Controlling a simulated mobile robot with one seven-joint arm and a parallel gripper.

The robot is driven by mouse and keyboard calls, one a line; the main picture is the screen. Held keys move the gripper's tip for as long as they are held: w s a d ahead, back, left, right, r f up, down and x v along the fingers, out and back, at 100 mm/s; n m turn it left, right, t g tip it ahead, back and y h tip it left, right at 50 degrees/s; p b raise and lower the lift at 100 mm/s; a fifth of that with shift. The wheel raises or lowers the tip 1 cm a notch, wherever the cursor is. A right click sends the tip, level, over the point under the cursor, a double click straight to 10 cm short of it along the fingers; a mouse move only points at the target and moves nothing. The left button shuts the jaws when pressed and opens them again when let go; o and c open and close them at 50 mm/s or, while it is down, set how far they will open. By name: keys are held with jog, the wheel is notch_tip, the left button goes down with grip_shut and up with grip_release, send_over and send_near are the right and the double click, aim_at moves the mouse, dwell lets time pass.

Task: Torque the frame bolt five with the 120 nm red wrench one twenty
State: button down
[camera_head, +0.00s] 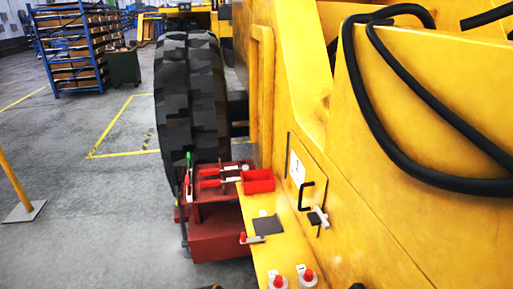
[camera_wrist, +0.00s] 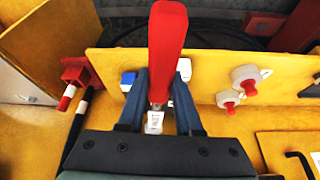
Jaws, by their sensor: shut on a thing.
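My gripper (camera_wrist: 160,92) is shut on a red-handled tool (camera_wrist: 168,42), probably a red wrench. A small white label (camera_wrist: 155,122) sits at its lower end between the fingers; its print is too small to read. My gripper is not clearly seen in the head view. In the wrist view, two red-headed fittings with white collars, a larger one (camera_wrist: 243,78) and a smaller one (camera_wrist: 228,98), stand right of my gripper on the yellow plate. Similar fittings show low in the head view (camera_head: 306,276) (camera_head: 277,281). I cannot tell which is frame bolt five.
A red stand (camera_head: 222,235) holding red-handled tools (camera_head: 220,172) is beside the large black tyre (camera_head: 190,100). The yellow machine body (camera_head: 370,180) fills the right, with a black handle (camera_head: 306,190) and black hoses (camera_head: 400,160). The grey floor (camera_head: 80,190) at left is mostly clear.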

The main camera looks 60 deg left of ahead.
jog(key=shift+r+p, duration=1.15)
jog(key=shift+r, duration=0.1)
dwell(0.8)
dwell(0.4)
